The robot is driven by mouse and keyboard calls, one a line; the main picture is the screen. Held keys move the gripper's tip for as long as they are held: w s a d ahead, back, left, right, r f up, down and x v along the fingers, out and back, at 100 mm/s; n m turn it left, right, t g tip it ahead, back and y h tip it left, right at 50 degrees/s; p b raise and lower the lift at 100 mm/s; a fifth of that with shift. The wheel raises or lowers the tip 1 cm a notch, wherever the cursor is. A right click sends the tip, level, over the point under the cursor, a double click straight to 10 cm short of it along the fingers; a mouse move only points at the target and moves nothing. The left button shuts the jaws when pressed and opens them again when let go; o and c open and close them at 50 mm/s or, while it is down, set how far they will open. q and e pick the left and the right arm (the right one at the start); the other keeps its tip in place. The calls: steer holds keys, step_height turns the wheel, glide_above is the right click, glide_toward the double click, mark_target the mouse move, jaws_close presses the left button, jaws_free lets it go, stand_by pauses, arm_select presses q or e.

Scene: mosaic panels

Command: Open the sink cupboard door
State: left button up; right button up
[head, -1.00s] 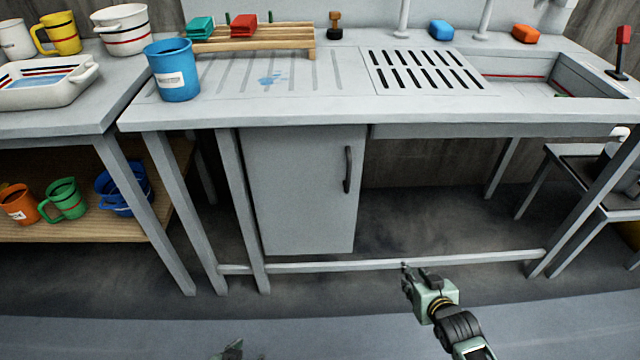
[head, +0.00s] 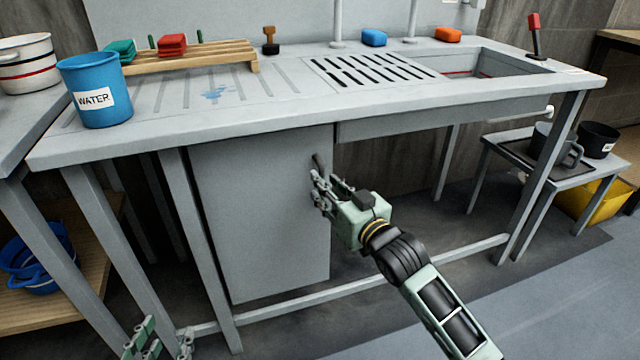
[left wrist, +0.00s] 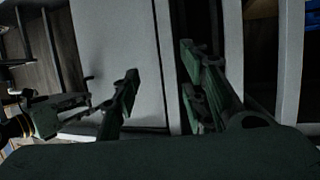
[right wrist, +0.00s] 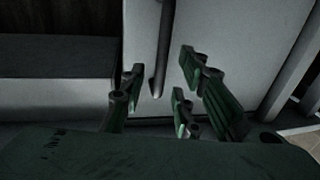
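The sink cupboard door (head: 262,220) is a plain grey panel under the worktop, and it looks closed. Its dark vertical handle (head: 318,162) is near the right edge, with its lower part hidden behind my right gripper (head: 326,192). In the right wrist view the handle (right wrist: 163,45) runs down between the spread fingers of my right gripper (right wrist: 158,95). The fingers are open and not clamped on it. My left gripper (head: 158,342) is low at the front left, apart from the door. In the left wrist view it is open and empty (left wrist: 160,95).
The sink table's legs and low crossbar (head: 375,283) frame the cupboard. A blue water bucket (head: 95,95) stands on the worktop's left end. A small side table (head: 545,175) with dark pots and a yellow crate (head: 590,205) are at right. Floor at the right front (head: 550,300) is clear.

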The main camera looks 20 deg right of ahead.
steer(key=shift+x, duration=1.6)
arm_select(q)
steer(key=r, duration=0.1)
steer(key=w+r+t, duration=0.1)
steer(key=d+r+t, duration=0.1)
steer(key=shift+w+r+h, duration=0.15)
steer(key=shift+r+h, duration=0.15)
steer(key=shift+r, duration=0.1)
steer(key=shift+a, duration=0.1)
arm_select(e)
steer(key=shift+c, duration=0.2)
jaws_close()
